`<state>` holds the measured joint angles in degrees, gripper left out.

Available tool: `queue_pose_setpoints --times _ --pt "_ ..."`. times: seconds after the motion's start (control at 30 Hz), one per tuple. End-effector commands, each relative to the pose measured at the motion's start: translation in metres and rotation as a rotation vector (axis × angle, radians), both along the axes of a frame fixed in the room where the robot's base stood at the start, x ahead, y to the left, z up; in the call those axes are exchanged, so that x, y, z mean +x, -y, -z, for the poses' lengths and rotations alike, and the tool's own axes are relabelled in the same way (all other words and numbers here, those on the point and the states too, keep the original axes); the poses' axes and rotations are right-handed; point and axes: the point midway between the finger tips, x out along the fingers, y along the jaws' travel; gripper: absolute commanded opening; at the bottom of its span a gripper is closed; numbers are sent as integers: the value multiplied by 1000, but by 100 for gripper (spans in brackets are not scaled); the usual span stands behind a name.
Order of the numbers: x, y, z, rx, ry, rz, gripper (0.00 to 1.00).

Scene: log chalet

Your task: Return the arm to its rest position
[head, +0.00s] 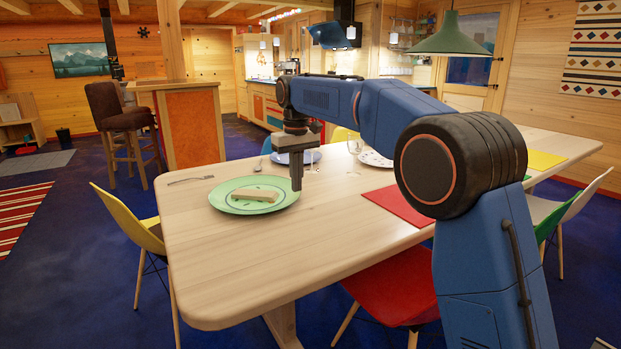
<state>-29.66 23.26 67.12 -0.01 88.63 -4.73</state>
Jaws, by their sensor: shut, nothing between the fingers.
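My blue arm reaches out from the lower right over the dining table (250,290), bent at its large dark joint. My gripper (297,186) points down, shut and empty. It hangs above the table by the right rim of a green plate (233,207) in the picture. A pale rectangular block (256,194) lies on the plate, apart from the fingers. The exact height of the fingertips above the table is hard to tell.
A fork (190,179), a wine glass (355,146), a blue plate (295,157) and a red placemat (397,204) are on the table. A yellow chair (128,218) and a red chair (395,285) stand around it. A green lamp (452,38) hangs behind my arm. The table's near left part is clear.

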Motion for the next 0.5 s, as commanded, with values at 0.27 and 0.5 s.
queue_pose_setpoints --times 0.27,0.5 --pt "-45 87 -29 28 55 90 0" --pt "-94 155 -38 49 101 169 0"
